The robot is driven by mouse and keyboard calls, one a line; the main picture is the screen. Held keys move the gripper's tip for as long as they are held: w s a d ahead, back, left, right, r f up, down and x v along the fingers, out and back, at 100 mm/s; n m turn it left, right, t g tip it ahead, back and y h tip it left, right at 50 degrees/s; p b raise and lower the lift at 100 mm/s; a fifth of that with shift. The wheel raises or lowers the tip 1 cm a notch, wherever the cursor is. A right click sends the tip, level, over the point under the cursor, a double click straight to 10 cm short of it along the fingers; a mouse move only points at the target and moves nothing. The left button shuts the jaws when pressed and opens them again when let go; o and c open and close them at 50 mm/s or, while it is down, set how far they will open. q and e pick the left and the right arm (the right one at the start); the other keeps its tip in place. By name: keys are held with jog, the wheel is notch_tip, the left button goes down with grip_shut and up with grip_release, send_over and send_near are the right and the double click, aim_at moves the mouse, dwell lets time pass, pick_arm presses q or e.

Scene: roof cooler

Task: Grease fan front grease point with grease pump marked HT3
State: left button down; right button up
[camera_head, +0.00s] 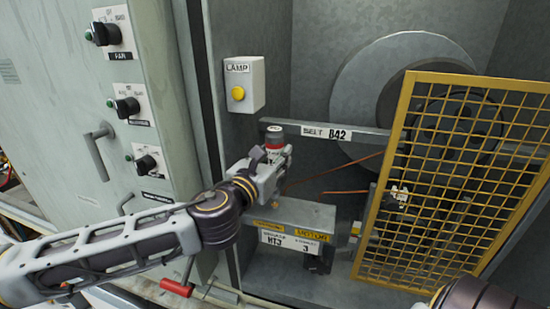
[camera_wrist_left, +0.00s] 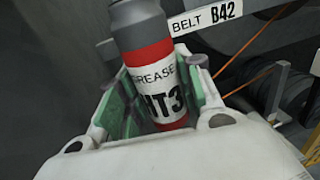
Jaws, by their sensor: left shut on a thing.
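The grease pump (camera_head: 275,133) is an upright can with a grey top and a red band. The pump is above the back of a grey ledge (camera_head: 300,213) with yellow tags; one reads MOTOR (camera_head: 312,229). A white plate below reads HT3 (camera_head: 288,242). I cannot make out the fan front grease point itself. My right gripper is not in view.
A yellow mesh guard (camera_head: 402,110) stands at the right before a dark pulley. A bar labelled BELT B42 (camera_head: 326,133) crosses behind the pump. A LAMP box (camera_head: 243,84) is on the wall. A cabinet with several knobs (camera_head: 65,100) stands left. Orange cables run behind.

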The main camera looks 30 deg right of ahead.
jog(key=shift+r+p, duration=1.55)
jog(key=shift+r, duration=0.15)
